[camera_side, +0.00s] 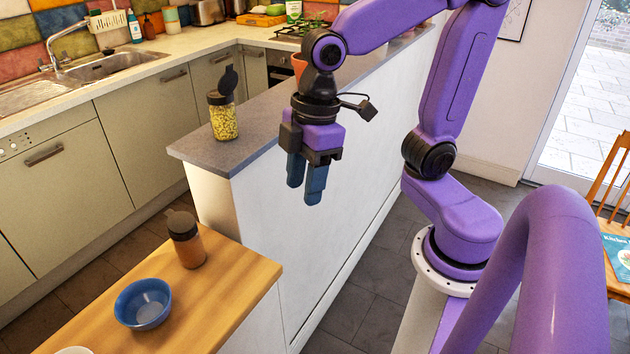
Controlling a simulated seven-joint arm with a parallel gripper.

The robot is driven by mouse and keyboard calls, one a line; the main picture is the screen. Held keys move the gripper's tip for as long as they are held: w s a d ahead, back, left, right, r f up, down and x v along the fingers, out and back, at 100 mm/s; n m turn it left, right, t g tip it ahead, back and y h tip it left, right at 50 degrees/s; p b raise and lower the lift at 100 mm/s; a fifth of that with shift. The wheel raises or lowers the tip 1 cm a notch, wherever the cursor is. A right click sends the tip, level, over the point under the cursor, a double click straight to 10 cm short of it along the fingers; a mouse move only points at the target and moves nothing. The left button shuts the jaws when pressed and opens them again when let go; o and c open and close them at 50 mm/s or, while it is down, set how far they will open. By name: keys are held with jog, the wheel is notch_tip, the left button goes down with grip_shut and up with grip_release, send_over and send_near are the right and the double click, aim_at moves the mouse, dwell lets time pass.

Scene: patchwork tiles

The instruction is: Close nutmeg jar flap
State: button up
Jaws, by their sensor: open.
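Two jars are in view, and I can read no label on either. A clear jar (223,121) with yellow-green contents stands upright on the grey ledge; its black flap (229,80) stands up, open. A jar with brown contents (187,246) stands on the wooden counter; its dark lid (182,224) is on top, and I cannot tell clearly whether its flap is fully down. My gripper (305,192) is open and empty, its blue fingers pointing down. In the picture it is right of both jars, in front of the white wall and touching neither.
A blue bowl (143,303) sits on the wooden counter (228,292) near the brown jar. The grey ledge (262,128) tops a white half wall (350,190). A terracotta pot (299,66) stands farther along the ledge, behind my arm. A sink (100,67) is at the far left.

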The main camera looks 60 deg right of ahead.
jog(key=shift+s+d+f+n, duration=0.25)
jog(key=shift+s+d+n, duration=0.15)
jog(key=shift+s, duration=0.3)
jog(key=shift+a, duration=0.1)
notch_tip(320, 180, up, 10)
jog(key=m+h, duration=0.2)
jog(key=m, duration=1.2)
send_over(169, 212)
jog(key=shift+g, duration=0.4)
notch_tip(169, 212, down, 18)
jog(key=shift+r, duration=0.2)
grip_shut()
grip_release()
